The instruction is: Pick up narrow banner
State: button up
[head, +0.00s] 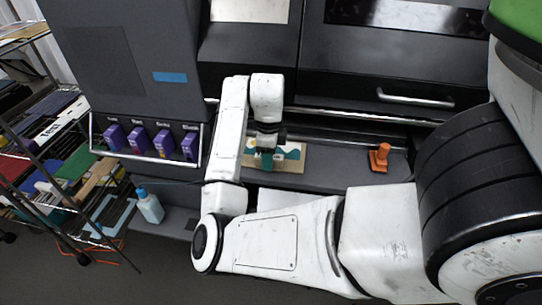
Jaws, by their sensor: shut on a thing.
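The narrow banner (297,155) is a small tan piece with teal wave-like shapes, lying at the dark ledge at the front of the large printer. My gripper (265,160) points down over its left half and is shut on it. The fingertips are small in the head view and partly cover the banner. I cannot tell whether the banner touches the ledge or is slightly raised.
An orange stand-like object (379,157) sits on the ledge to the right. Several purple cartridges (163,142) sit behind a metal rail at left. A white-blue bottle (150,206) stands lower left, beside a cluttered wire rack (50,165). A metal handle (415,101) projects from the printer.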

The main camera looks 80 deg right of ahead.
jog(key=shift+c, duration=1.1)
jog(key=shift+r, duration=0.1)
